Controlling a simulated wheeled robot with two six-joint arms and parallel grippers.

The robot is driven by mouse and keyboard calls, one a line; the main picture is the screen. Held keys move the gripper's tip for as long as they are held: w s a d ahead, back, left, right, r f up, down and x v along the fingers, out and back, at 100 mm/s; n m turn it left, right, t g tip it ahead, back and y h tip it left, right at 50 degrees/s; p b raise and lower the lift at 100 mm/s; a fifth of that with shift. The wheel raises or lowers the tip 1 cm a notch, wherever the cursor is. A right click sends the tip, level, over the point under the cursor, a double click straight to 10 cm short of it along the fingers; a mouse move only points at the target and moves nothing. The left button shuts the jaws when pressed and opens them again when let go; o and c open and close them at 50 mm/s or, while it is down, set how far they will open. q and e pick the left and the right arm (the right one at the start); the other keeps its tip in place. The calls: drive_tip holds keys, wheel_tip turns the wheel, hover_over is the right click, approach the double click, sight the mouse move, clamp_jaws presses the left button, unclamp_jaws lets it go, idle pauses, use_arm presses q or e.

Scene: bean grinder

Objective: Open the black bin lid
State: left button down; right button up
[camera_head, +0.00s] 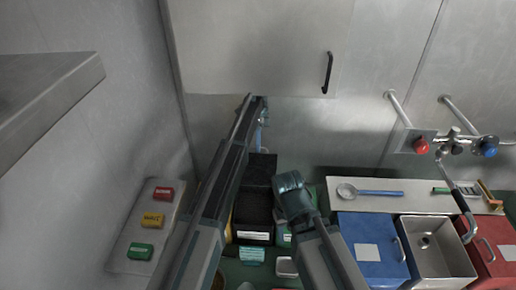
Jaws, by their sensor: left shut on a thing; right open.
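The black bin (252,213) stands behind the counter's front edge, between my two arms, with a white label on its front. Its black lid (262,168) appears raised at the back of the bin, and the dark inside shows below it. My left gripper (261,118) is high above the bin, shut, its fingers pointing down toward the lid's top edge; the contact is small and partly hidden by my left arm. My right gripper (288,182) is open and empty, just right of the bin, and hides part of its right side.
A blue bin (372,247), a metal sink (436,246) and a red bin (492,262) stand at the right. A shelf (415,198) behind them holds a strainer (368,192). Red, yellow and green blocks (152,219) lie at the left. A cabinet (255,45) hangs above.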

use_arm(q)
drive_tip(key=shift+w, duration=0.25)
drive_tip(key=c, duration=0.9)
unclamp_jaws()
drive_tip(key=shift+s, duration=0.1)
